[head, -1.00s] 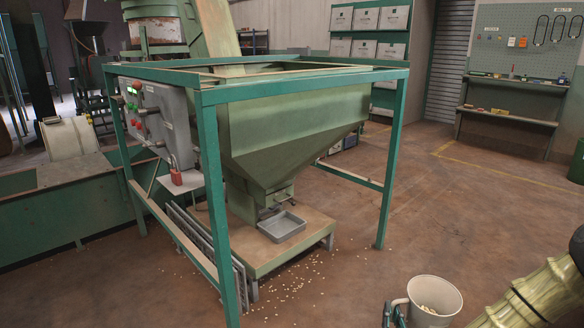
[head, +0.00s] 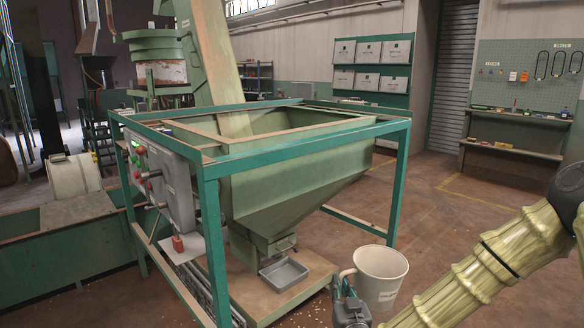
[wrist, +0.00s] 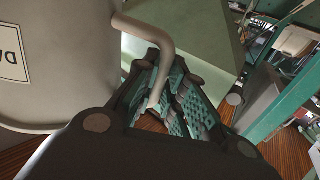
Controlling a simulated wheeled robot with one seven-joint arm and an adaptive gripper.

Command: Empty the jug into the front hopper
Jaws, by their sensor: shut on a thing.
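A cream jug (head: 381,275) with a side handle is upright, held at the front right of the hopper frame, below the level of the top rail. My gripper (head: 343,292) is shut on its handle, at the jug's left side in the head view. The wrist view shows the jug (wrist: 60,60) with a label, and its handle (wrist: 158,50) between the toothed fingers of my gripper (wrist: 165,95). The jug's contents are hidden now. The front hopper (head: 290,180) is a green open-topped funnel inside a teal frame (head: 300,155), to the left of the jug and above it.
A control box (head: 165,185) is on the frame's left side. A grey tray (head: 284,273) sits under the hopper outlet. A slanted chute (head: 220,65) comes down into the hopper from behind. Open floor (head: 440,210) lies to the right.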

